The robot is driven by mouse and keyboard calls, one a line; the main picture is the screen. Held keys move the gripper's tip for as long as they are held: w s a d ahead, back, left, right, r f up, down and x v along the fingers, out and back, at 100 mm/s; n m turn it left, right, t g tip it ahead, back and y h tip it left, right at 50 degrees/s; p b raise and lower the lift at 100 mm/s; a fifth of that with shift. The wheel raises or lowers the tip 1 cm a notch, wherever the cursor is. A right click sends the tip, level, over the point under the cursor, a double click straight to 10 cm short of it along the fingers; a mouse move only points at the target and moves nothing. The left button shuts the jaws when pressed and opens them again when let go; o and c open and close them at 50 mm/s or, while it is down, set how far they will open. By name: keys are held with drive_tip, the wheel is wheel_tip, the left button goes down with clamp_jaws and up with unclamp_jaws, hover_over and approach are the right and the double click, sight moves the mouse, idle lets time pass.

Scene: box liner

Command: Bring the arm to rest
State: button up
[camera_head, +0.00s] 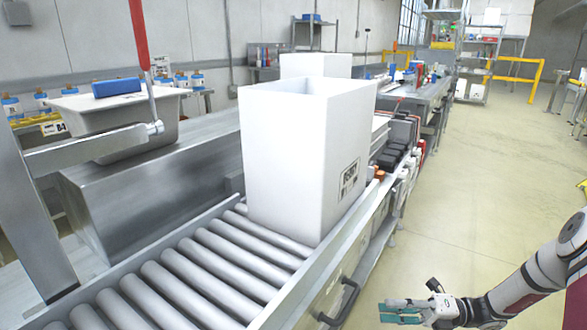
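My arm reaches in from the right edge at the lower right, stretched toward the left and held low over the floor beside the conveyor. My gripper (402,311) is at its end, with teal fingers pointing left. It is apart from the conveyor and the boxes. I see no separate object in it, but the fingers are too small to tell whether they are open or shut.
A tall white open box (290,160) stands on the roller conveyor (190,270). A dark handle (341,303) sticks out from the conveyor's side, left of my gripper. A grey tub (118,120) stands behind. The floor (480,190) beyond my arm is clear.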

drive_tip(key=s+a+r+n+g+h, duration=0.4)
drive_tip(key=s+r+n+h, duration=0.15)
drive_tip(key=r+n, duration=0.4)
drive_tip(key=s+a+r+n+g+h, duration=0.35)
drive_tip(key=s+r+n+h, duration=0.2)
drive_tip(key=r+n, duration=0.45)
drive_tip(key=s+r+n+t+h, duration=0.3)
drive_tip(key=s+n+h, duration=0.1)
drive_tip(key=s+n, duration=0.5)
drive_tip(key=s+r+n+t+h, duration=0.35)
drive_tip(key=s+n, duration=0.25)
drive_tip(key=s, duration=0.6)
wheel_tip(320, 180, up, 29)
drive_tip(key=d+t+p, duration=0.1)
drive_tip(key=t+p, duration=0.2)
drive_tip(key=p, duration=2.3)
drive_tip(key=shift+w+f+p, duration=0.15)
drive_tip(key=shift+w+p, duration=0.05)
drive_tip(key=shift+p, duration=0.15)
